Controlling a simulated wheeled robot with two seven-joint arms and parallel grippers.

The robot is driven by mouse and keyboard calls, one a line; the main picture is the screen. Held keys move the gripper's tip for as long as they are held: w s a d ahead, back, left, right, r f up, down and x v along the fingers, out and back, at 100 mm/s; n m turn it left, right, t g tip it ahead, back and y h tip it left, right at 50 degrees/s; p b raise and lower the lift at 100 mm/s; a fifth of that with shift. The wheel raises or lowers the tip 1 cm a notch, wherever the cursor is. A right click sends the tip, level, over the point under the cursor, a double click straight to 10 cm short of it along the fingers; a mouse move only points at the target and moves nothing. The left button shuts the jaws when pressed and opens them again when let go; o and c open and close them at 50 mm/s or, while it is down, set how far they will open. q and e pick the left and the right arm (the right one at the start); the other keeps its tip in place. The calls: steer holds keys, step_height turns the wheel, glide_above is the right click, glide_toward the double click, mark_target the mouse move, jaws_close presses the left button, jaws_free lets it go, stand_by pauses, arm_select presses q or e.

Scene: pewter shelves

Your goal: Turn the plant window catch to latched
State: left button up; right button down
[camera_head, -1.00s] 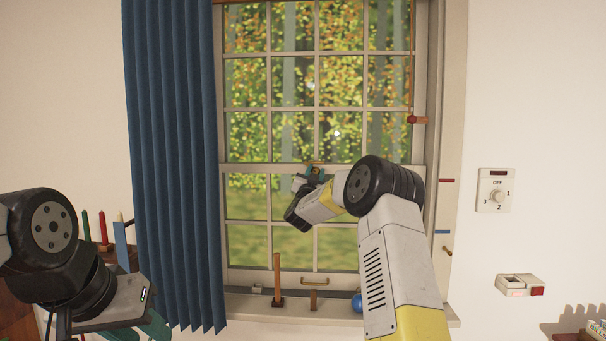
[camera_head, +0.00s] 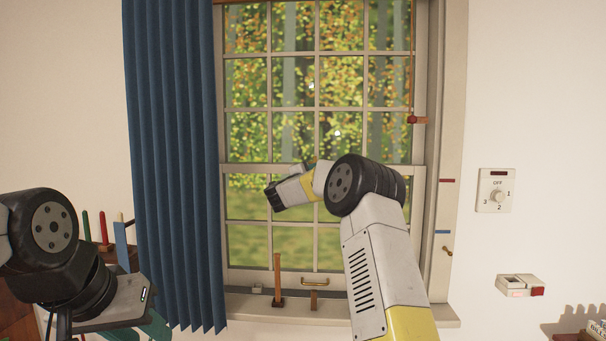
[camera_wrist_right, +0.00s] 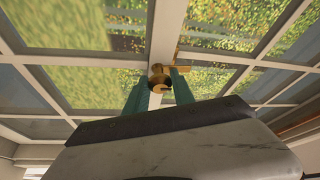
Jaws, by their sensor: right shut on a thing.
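The brass window catch (camera_wrist_right: 157,76) sits on the window's meeting rail in the right wrist view, with its lever pointing to the right. The teal fingers of my right gripper (camera_wrist_right: 160,88) are on either side of it, shut on the catch.
A blue curtain (camera_head: 173,150) hangs left of the window. A wooden peg (camera_head: 277,280) stands on the sill (camera_head: 330,312) beside a brass sash handle (camera_head: 315,281). A dial (camera_head: 495,198) and a small switch box (camera_head: 519,285) are on the right wall.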

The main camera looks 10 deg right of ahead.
steer(key=shift+f+m+g, duration=0.1)
steer(key=shift+m+g, duration=0.2)
steer(key=shift+m, duration=0.4)
steer(key=c, duration=1.1)
jaws_free()
steer(key=shift+o, duration=0.2)
steer(key=v, duration=0.7)
steer(key=shift+s+a, duration=0.25)
steer(key=shift+s, duration=0.1)
